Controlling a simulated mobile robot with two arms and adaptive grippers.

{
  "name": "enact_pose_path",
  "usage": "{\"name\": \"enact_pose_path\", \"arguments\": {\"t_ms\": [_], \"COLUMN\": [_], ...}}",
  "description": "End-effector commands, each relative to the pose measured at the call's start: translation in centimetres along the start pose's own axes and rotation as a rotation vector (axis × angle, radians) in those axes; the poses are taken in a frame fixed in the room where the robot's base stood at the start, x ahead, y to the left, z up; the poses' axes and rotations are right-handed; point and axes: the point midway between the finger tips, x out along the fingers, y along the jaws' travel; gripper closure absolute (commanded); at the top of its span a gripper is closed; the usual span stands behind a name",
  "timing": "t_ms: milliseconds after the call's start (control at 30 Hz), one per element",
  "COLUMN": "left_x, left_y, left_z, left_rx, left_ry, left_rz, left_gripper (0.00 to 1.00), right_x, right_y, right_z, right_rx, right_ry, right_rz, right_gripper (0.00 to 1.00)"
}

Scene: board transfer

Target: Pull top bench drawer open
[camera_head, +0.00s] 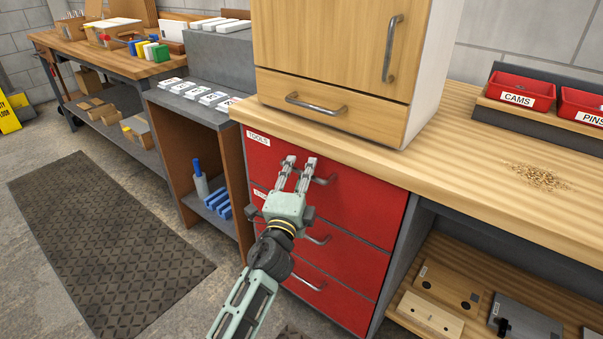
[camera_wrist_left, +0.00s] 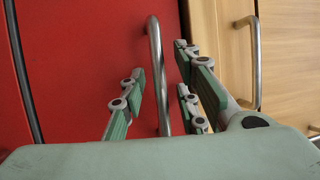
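The red top bench drawer (camera_head: 345,188), labelled TOOLS, looks shut, its front in line with the drawers below. Its metal bar handle (camera_head: 323,180) is partly hidden behind my left gripper (camera_head: 299,163). In the left wrist view the handle (camera_wrist_left: 155,62) runs between the spread fingers of the left gripper (camera_wrist_left: 161,86), with gaps on both sides. The left gripper is open and holds nothing. My right gripper is in neither view.
Lower red drawers (camera_head: 345,253) with similar handles lie below. A wooden cabinet (camera_head: 330,45) with its own drawer handle (camera_head: 316,104) stands on the bench above. An open shelf (camera_head: 490,285) is to the right. The floor left of the bench is mostly clear, with a dark mat (camera_head: 100,240).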

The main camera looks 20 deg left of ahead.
Motion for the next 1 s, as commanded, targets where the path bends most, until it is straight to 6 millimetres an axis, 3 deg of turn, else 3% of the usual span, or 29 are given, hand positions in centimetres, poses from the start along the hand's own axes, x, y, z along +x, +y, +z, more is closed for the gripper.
{"name": "enact_pose_path", "arguments": {"t_ms": [267,633,1000], "left_x": [0.22,0.20,0.18], "left_y": [0.08,0.09,0.15], "left_z": [0.01,0.01,0.00], "left_rx": [0.000,-0.001,-0.003], "left_ry": [0.000,0.000,0.000], "left_rz": [0.002,0.002,0.003], "left_gripper": [0.71,1.00,1.00], "right_x": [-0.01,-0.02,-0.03], "right_y": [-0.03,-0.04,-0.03], "right_z": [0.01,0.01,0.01], "right_rx": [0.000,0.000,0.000], "right_ry": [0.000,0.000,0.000], "right_rz": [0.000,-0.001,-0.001], "right_gripper": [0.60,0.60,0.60]}}
